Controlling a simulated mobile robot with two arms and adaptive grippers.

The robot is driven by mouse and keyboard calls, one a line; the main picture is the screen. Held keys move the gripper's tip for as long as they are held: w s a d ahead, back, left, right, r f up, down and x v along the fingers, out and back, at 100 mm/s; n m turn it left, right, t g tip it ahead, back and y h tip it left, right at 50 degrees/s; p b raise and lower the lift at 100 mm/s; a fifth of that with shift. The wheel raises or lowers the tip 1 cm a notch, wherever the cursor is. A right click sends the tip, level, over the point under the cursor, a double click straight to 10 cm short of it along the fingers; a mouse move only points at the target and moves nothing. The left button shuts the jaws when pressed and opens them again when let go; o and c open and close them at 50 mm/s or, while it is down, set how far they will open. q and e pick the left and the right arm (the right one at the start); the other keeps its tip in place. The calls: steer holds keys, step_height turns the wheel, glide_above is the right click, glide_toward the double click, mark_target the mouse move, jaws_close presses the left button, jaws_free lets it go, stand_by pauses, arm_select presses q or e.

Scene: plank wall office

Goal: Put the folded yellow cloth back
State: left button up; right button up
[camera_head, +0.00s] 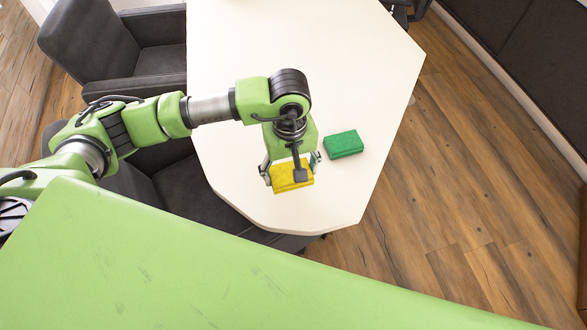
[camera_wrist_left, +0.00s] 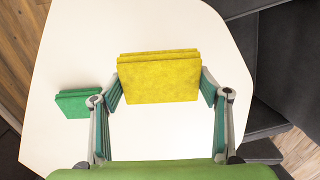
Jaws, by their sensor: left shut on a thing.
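The folded yellow cloth (camera_head: 292,179) is between the fingers of my left gripper (camera_head: 290,171) in the head view, near the table's front end. In the left wrist view the folded yellow cloth (camera_wrist_left: 159,78) shows several layers, and the two fingers of my left gripper (camera_wrist_left: 160,88) press on its left and right edges. The gripper is shut on it. I cannot tell whether the cloth touches the table. My right gripper is not in view.
A folded green cloth (camera_head: 343,145) lies on the white table (camera_head: 290,35), just right of the left gripper. It also shows in the left wrist view (camera_wrist_left: 77,103). Dark armchairs (camera_head: 160,62) stand along the table's left side. The table's far part is clear.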

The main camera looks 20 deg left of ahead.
arm_select(q)
steer(key=w+f, duration=0.2)
steer(key=f, duration=0.1)
steer(key=shift+w+p, duration=0.3)
step_height(320, 180, down, 2)
steer(key=shift+f+p, duration=0.15)
steer(key=shift+p, duration=0.55)
steer(key=shift+f, duration=0.45)
steer(key=shift+f, duration=0.15)
steer(key=o, duration=0.9)
steer(key=shift+o, duration=0.2)
